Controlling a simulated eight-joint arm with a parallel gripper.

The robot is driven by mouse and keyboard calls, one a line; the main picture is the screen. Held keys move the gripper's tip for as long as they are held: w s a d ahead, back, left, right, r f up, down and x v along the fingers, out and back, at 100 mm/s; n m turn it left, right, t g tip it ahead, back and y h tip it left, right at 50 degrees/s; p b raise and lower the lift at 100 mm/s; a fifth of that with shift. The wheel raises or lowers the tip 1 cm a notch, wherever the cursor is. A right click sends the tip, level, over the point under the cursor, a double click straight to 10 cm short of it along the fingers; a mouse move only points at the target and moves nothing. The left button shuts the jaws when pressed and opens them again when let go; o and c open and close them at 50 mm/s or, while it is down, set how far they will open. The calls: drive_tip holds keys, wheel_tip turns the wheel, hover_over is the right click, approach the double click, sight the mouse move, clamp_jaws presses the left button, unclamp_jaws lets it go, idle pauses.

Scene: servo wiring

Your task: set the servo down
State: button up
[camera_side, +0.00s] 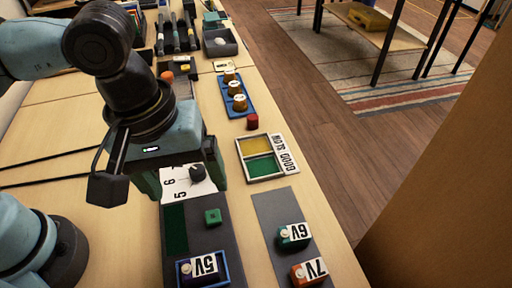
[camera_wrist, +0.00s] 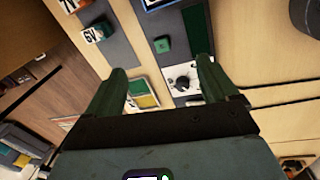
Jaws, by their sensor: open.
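No thing in view can be told for sure as the servo. A small green block (camera_side: 212,216) sits on the dark panel (camera_side: 210,240); it also shows in the wrist view (camera_wrist: 161,44). My gripper (camera_side: 186,182) is open, and nothing shows between its fingers in the wrist view (camera_wrist: 161,66). It is over the table near the white dial plate (camera_side: 174,190) with its black knob (camera_side: 197,173). A two-part tray (camera_side: 284,173) marked GOOD and SLOW, with a yellow and a green field, lies to the right of my gripper.
A 5V block (camera_side: 205,266) sits in a blue frame on the panel. The 6V block (camera_side: 294,234) and 7V block (camera_side: 309,271) stand on a grey strip (camera_side: 270,207).

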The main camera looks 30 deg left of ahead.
drive_tip(key=w+a+f+m+t, duration=0.1)
drive_tip(key=w+a+m+t, duration=0.2)
drive_tip(key=a, duration=0.8)
drive_tip(key=w+a+f+m+t+y, duration=0.1)
drive_tip(key=w+a+m+t, duration=0.2)
drive_tip(key=w+a, duration=0.3)
drive_tip(key=a+m, duration=0.1)
drive_tip(key=a, duration=0.4)
drive_tip(key=shift+w, duration=0.15)
